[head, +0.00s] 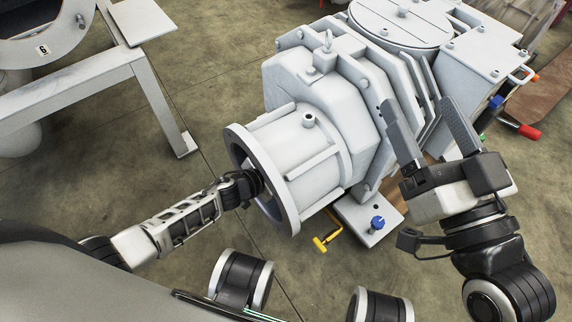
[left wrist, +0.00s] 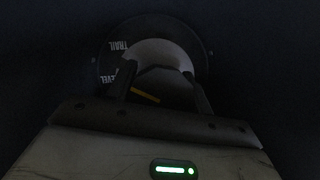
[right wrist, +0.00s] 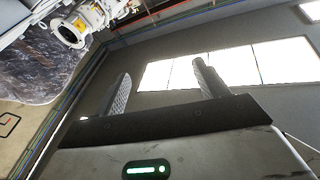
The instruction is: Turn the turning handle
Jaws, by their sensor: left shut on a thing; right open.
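The large white screw vacuum machine (head: 325,105) stands at the centre of the head view, with a round open flange (head: 236,147) at its front. My left arm reaches into this opening, so the gripper is hidden in the head view. In the dark left wrist view, my left gripper (left wrist: 160,75) is shut on the turning handle in front of a round dark dial (left wrist: 198,40) with white lettering, partly readable as "TRAIL". A pale curved surface (left wrist: 155,50) shows between the fingers; the handle's exact outline is unclear. My right gripper (head: 418,105) is open and empty, fingers pointing up.
A yellow-handled valve (head: 322,243) and a blue knob (head: 377,223) sit low by the machine. A red handle (head: 529,131) is at the right. A white metal frame (head: 160,95) stands at the left. Bare floor (head: 220,70) lies between frame and machine.

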